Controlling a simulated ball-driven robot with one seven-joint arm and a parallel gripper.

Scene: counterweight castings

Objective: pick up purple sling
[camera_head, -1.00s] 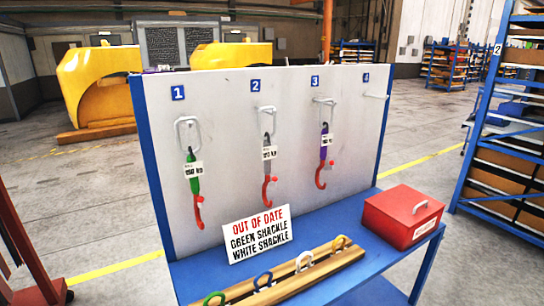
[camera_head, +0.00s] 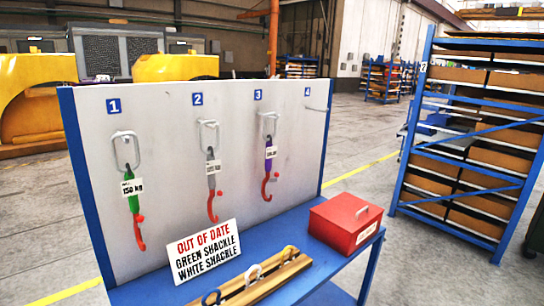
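The purple sling (camera_head: 268,160) hangs from the hanger under number 3 on the grey board. It has a metal ring at its top, a white tag and a red hook (camera_head: 268,188) at its lower end. A grey sling (camera_head: 211,183) with a red hook hangs under number 2. A green sling (camera_head: 133,203) with a red hook and a tag reading 150 kg hangs under number 1. The peg under number 4 (camera_head: 317,109) is bare. My gripper does not show in the picture.
A blue bench (camera_head: 255,245) below the board carries a sign (camera_head: 204,252) reading out of date, green shackle, white shackle. It also bears a wooden rack (camera_head: 262,285) with shackles and a red box (camera_head: 345,222). A blue shelf (camera_head: 470,140) stands at right.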

